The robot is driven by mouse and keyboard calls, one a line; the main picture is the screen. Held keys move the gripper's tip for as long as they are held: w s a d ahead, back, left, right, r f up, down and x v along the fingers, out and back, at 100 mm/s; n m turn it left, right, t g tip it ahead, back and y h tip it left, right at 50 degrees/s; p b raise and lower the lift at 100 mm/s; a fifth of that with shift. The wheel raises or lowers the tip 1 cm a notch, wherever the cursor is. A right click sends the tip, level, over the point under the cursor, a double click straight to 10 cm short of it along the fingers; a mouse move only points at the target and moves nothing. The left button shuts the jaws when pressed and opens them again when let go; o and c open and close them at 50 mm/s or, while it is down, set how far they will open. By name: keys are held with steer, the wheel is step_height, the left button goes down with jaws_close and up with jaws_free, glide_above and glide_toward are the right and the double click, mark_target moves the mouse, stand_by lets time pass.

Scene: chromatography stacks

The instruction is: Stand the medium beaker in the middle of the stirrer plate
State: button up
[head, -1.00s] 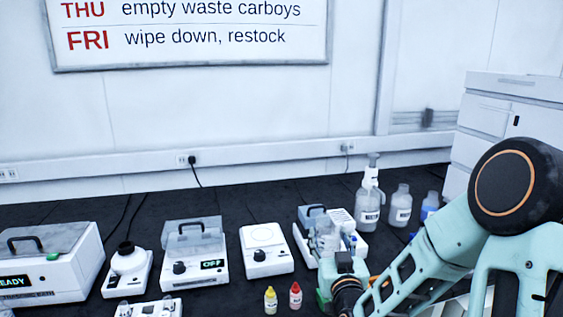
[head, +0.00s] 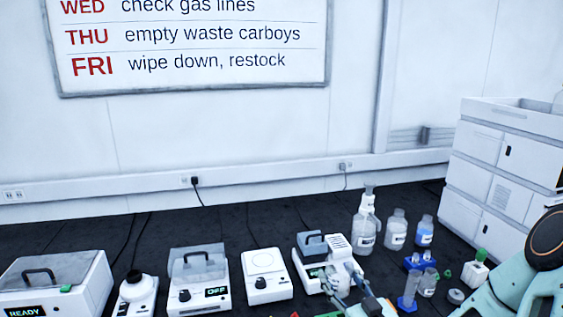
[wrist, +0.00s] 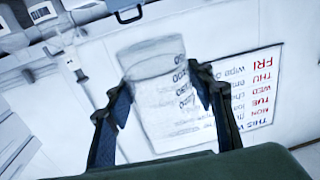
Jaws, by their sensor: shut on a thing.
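The medium beaker (wrist: 165,95) is clear, with printed graduations. In the wrist view it sits between the two fingers of my gripper (wrist: 165,92), which is shut on it.
Dark bench shows behind the stirrer plate.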

mark_target(335, 275)
steer(key=s+r+y+p, duration=0.1)
steer(key=s+r+n+p, duration=0.1)
steer(key=s+p, duration=0.1)
steer(key=s+r+g+y+p, duration=0.1)
steer(key=s, duration=0.1)
steer(key=shift+a+r+n+y+p, duration=0.1)
steer(key=shift+a+n+y+p, duration=0.2)
steer(key=shift+a+n+p, duration=0.1)
steer(key=shift+s+a+r+n+y+p, duration=0.2)
steer(key=shift+s+n+y+p, duration=0.1)
steer(key=shift+s+y+p, duration=0.3)
steer(key=shift+s, duration=0.15)
steer(key=shift+a+f+b, duration=0.15)
steer(key=shift+a+b, duration=0.05)
steer(key=shift+b, duration=0.2)
steer(key=s+a+f+n+g+y+b, duration=0.2)
steer(key=s+a+f+g+b, duration=0.1)
steer(key=a+b, duration=0.3)
steer(key=s+a+f+n+g+y+b, duration=0.3)
steer(key=a+b, duration=0.3)
steer(key=a, duration=0.5)
steer(key=s+a+f+n+g+y+b, duration=0.2)
steer(key=a+b, duration=0.4)
steer(key=a, duration=0.3)
steer(key=shift+s+a+f+g, duration=0.25)
steer(key=shift+s+f+g, duration=0.15)
steer(key=shift+s+f, duration=0.35)
